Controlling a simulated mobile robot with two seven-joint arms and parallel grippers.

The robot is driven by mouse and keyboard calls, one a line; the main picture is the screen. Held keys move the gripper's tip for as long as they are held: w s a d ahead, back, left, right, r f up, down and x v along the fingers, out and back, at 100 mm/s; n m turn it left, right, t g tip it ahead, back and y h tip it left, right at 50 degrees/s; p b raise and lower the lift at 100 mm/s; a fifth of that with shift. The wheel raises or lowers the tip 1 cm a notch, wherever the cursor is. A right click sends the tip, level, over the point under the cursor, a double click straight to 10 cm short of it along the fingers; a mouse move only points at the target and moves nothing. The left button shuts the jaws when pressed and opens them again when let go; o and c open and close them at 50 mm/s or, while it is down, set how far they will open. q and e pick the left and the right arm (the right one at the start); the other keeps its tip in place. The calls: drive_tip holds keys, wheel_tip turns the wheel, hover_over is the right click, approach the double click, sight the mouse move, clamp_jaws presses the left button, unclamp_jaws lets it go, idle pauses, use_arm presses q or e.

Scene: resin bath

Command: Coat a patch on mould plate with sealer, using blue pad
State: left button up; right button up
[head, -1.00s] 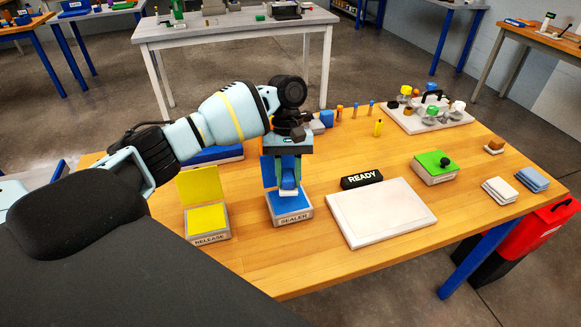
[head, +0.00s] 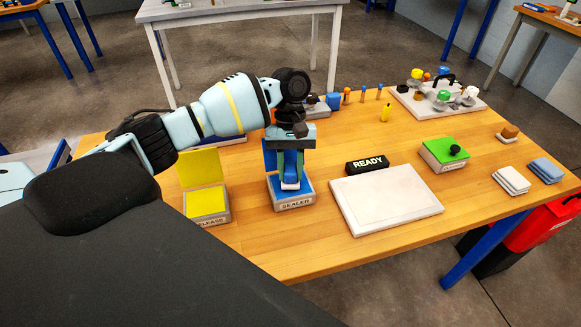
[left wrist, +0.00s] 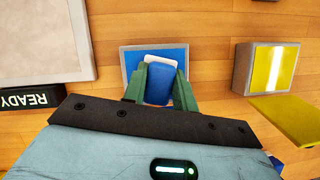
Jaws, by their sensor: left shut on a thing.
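My left gripper (head: 289,178) is shut on the blue pad (left wrist: 158,88), a small blue block with a white edge, between green fingers. It is over the sealer box (head: 296,204), a pale box with a blue top and the label SEALER. I cannot tell whether the pad touches that blue top (left wrist: 128,62). The mould plate (head: 387,200) is a pale flat slab right of the box; it also shows in the left wrist view (left wrist: 45,40). No coated patch shows on it. My right gripper is out of view.
A yellow RELEASE box (head: 206,202) with its lid up stands left of the sealer. A black READY sign (head: 367,165) stands behind the plate. A green box (head: 444,154) and folded cloths (head: 511,180) lie right. Bare wood lies in front.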

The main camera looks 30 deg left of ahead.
sight(291, 173)
use_arm(q)
drive_tip(key=shift+f, duration=0.1)
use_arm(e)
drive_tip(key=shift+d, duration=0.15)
use_arm(q)
drive_tip(key=shift+f, duration=0.4)
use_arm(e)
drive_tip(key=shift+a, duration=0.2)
use_arm(q)
drive_tip(key=shift+f, duration=0.1)
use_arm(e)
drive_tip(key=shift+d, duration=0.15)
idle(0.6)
